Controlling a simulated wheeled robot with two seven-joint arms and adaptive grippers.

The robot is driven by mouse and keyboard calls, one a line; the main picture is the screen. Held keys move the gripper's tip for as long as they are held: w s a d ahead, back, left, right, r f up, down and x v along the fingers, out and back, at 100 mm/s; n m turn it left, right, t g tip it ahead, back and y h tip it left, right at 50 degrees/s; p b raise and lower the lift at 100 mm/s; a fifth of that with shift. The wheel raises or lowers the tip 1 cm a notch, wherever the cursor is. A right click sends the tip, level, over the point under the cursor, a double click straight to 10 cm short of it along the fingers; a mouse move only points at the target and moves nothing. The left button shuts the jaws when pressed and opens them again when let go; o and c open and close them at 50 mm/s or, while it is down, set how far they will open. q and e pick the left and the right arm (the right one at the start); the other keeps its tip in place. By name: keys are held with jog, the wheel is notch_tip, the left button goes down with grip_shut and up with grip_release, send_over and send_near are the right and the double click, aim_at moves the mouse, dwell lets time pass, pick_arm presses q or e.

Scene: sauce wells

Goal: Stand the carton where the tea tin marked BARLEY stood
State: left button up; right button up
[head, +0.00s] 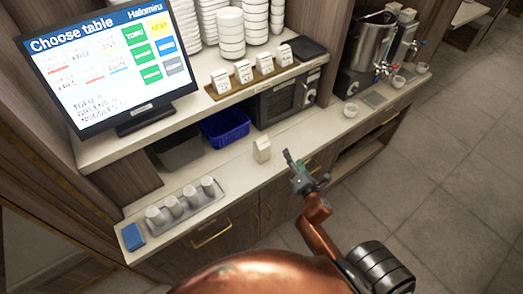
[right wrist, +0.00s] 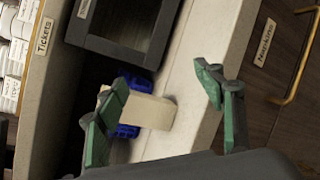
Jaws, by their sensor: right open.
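A small cream carton (head: 262,150) stands upright on the lower counter, in front of the blue bin. In the right wrist view the carton (right wrist: 150,110) shows between the two green fingers, its left end partly behind one finger. My right gripper (head: 304,168) is open and empty, just right of the carton in the head view, apparently not touching it. Several grey cylinders (head: 183,206) that may be tins or cups stand on a grey tray. Several white containers (head: 243,72) stand on a wooden board on the upper shelf. I can read no BARLEY marking. My left gripper is not in view.
A blue bin (head: 225,127) and a dark microwave-like box (head: 285,99) sit under the shelf. A screen (head: 100,62) stands at left. A blue box (head: 132,236) lies at the counter's left end. Counter around the carton is clear.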

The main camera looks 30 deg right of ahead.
aim_at(261, 143)
jog(key=w+a+n+t+y, duration=0.1)
jog(key=a+n+y, duration=0.1)
jog(key=n, duration=0.2)
jog(key=w+a+r+n+t+y, duration=0.1)
jog(key=w+a+n, duration=0.1)
jog(key=n, duration=0.3)
jog(key=w+a+r+n+y, duration=0.1)
jog(key=w+a+n+y, duration=0.1)
jog(key=n, duration=0.2)
jog(key=shift+a+n+t+y, duration=0.1)
jog(key=shift+n+t+y, duration=0.2)
jog(key=shift+t, duration=0.1)
jog(key=shift+w+a+n, duration=0.25)
jog(key=shift+n, duration=0.15)
jog(key=w, duration=0.2)
jog(key=w+p, duration=0.1)
jog(key=w, duration=0.2)
jog(key=w+a, duration=0.1)
jog(key=w, duration=0.1)
jog(key=shift+w+f+p, duration=0.15)
jog(key=shift+w+p, duration=0.1)
jog(key=shift+p, duration=0.05)
jog(key=shift+c, duration=0.2)
jog(key=c, duration=1.6)
grip_shut()
